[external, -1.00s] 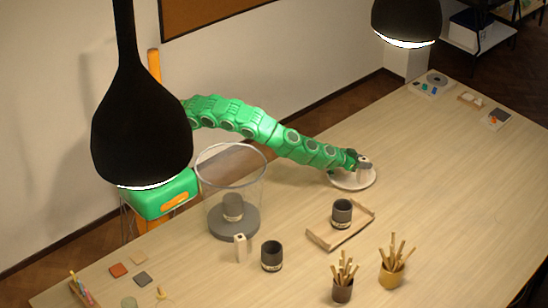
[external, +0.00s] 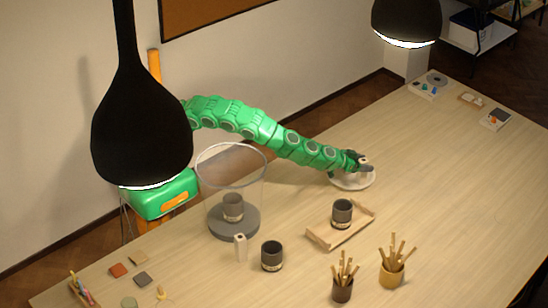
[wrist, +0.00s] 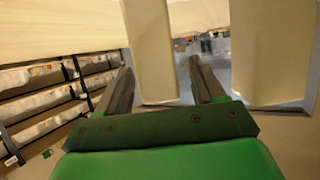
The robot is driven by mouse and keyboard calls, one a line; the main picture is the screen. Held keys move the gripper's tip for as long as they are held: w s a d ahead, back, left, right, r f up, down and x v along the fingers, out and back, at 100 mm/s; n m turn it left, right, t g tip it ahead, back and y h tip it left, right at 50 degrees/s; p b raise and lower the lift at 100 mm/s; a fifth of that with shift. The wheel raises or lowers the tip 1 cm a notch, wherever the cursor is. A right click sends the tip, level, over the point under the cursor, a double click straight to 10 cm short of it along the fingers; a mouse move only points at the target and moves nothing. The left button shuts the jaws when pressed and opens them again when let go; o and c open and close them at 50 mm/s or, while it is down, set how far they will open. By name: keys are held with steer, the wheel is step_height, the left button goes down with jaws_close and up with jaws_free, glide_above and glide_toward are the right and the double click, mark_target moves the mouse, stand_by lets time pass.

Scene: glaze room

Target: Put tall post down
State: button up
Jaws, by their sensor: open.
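My gripper (external: 357,161) is at the white round disc (external: 341,182) near the middle of the table, at the end of my green arm. A pale upright post (external: 365,161) shows at its fingers, over the disc. In the wrist view, my gripper (wrist: 162,68) is open, with one pale post (wrist: 150,45) between its fingers. That post is close to the left finger, with a gap to the right finger. A second pale post (wrist: 257,50) stands outside the right finger. I cannot tell which post is the tall one. The posts' lower ends are hidden in the external view.
A wooden tray (external: 322,240) with a dark cup (external: 342,213) is in front of the disc. A clear cylinder (external: 231,180), a small pale block (external: 240,248) and another dark cup (external: 272,256) stand to the left. The table right of the disc is clear.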

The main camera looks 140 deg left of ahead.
steer(key=shift+r, duration=0.1)
steer(key=s+d+r, duration=0.1)
steer(key=d+r, duration=0.3)
steer(key=r, duration=0.5)
steer(key=shift+s+d, duration=0.15)
steer(key=shift+s, duration=0.2)
stand_by(0.7)
